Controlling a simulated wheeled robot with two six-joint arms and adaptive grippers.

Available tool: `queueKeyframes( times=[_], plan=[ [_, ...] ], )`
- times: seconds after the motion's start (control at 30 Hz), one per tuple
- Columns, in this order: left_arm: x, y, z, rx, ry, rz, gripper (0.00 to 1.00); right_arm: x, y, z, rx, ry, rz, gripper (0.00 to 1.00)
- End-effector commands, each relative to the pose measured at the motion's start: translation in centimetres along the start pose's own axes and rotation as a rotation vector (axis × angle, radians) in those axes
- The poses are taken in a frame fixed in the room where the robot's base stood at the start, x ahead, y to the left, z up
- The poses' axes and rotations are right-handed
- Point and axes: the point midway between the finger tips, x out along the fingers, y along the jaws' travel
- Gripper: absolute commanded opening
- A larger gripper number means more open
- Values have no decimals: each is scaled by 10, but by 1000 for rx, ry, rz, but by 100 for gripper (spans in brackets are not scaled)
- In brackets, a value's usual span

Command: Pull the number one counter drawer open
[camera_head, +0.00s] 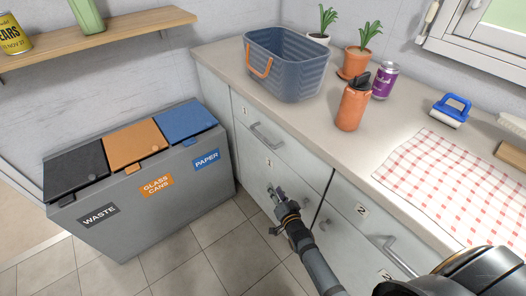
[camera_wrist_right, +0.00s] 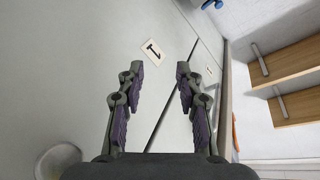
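The number one counter drawer (camera_head: 290,151) is a pale grey front under the counter's left part. It appears shut, flush with its neighbours. Its metal bar handle (camera_head: 266,136) is clear of my gripper, with a "1" label (camera_head: 243,109) near it. Another "1" label (camera_head: 269,163) sits on the panel below. My right gripper (camera_head: 277,192) is in front of that lower panel, below the drawer handle. In the right wrist view, its fingers (camera_wrist_right: 160,68) are apart with nothing between them, facing the pale fronts and a "1" label (camera_wrist_right: 152,50). My left gripper is not in view.
Three-lid waste bins (camera_head: 140,185) stand left of the counter. A number two drawer with a handle (camera_head: 400,256) is to the right. On the countertop are a blue basket (camera_head: 290,65), an orange bottle (camera_head: 352,105), a purple can (camera_head: 385,81) and a checked cloth (camera_head: 450,180).

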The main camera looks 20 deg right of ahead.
Motion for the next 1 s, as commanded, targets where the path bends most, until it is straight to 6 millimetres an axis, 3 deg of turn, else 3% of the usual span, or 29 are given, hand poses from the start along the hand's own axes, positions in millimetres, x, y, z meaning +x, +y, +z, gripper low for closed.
queueKeyframes(
  times=[0.03, 0.1, 0.23, 0.47, 0.8, 1.0],
  plan=[
    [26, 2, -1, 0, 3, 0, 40, 12, -21, -18, 72, 87, -88, 36],
    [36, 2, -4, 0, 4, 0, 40, 15, -58, -54, 165, 178, -196, 36],
    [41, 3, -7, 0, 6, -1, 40, 10, -95, -92, 254, 258, -309, 36],
    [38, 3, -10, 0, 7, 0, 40, 16, -104, -102, 267, 268, -326, 36],
    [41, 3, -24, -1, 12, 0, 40, 79, -122, -121, 265, 268, -325, 36],
    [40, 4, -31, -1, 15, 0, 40, 101, -128, -128, 266, 266, -322, 36]
  ],
)
